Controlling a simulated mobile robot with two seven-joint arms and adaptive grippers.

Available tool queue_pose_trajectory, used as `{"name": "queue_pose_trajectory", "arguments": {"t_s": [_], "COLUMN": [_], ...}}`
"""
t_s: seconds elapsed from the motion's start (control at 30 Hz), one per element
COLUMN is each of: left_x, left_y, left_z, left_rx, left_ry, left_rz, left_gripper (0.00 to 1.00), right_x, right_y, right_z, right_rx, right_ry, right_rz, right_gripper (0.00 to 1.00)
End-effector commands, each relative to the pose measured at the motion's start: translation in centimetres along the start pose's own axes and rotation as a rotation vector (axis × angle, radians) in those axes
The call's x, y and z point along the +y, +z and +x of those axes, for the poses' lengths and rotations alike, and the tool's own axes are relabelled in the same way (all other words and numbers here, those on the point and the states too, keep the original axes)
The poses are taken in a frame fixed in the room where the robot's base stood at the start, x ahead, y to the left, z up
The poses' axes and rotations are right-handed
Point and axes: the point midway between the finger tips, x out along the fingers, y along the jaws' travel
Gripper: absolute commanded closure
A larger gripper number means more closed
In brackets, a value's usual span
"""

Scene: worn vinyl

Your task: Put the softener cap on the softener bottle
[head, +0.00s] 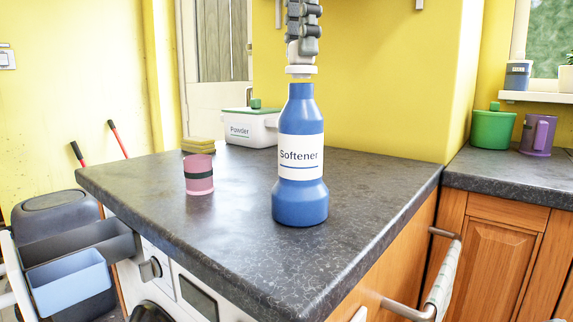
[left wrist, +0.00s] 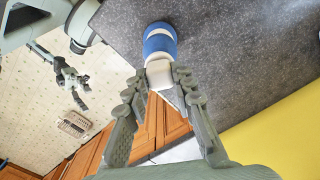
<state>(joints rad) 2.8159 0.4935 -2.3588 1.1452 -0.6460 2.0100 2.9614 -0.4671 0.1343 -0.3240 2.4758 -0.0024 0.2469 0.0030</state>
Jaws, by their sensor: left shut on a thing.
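The blue softener bottle (head: 300,203) stands upright on the dark countertop, its white "Softener" label facing me. My left gripper (head: 302,48) comes down from above, shut on the white softener cap (head: 300,70). The cap is right over the bottle's neck, roughly in line with it; I cannot tell whether they touch. In the left wrist view the cap (left wrist: 159,74) sits between the fingertips (left wrist: 160,80), with the bottle (left wrist: 160,44) just beyond it. My right gripper (left wrist: 72,82) shows small at the left of the left wrist view, away from the bottle; its fingers are too small to judge.
On the dark countertop (head: 240,245), a pink cup (head: 199,176) with a dark band stands left of the bottle. A green pot (head: 492,130) and purple mug (head: 537,135) stand on the right counter.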

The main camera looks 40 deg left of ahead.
Motion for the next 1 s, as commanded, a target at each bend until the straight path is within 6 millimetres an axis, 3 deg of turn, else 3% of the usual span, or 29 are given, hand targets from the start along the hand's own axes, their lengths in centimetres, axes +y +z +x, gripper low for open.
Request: {"name": "queue_pose_trajectory", "arguments": {"t_s": [0.87,0.9,1.0], "left_x": [0.0,0.0,0.0], "left_y": [0.0,0.0,0.0], "left_z": [1.2,1.2,1.2], "left_rx": [-0.001,-0.001,-0.001], "left_ry": [0.001,0.001,0.001], "left_rz": [0.000,0.000,0.000], "left_gripper": [1.00,0.72,0.60], "right_x": [0.0,0.0,0.0], "right_y": [0.8,0.8,0.8], "right_z": [-0.7,-0.7,-0.7], "right_rx": [0.000,0.000,0.000], "right_ry": [0.000,0.000,0.000], "right_rz": [0.000,0.000,0.000], "right_gripper": [0.26,0.26,0.26]}}
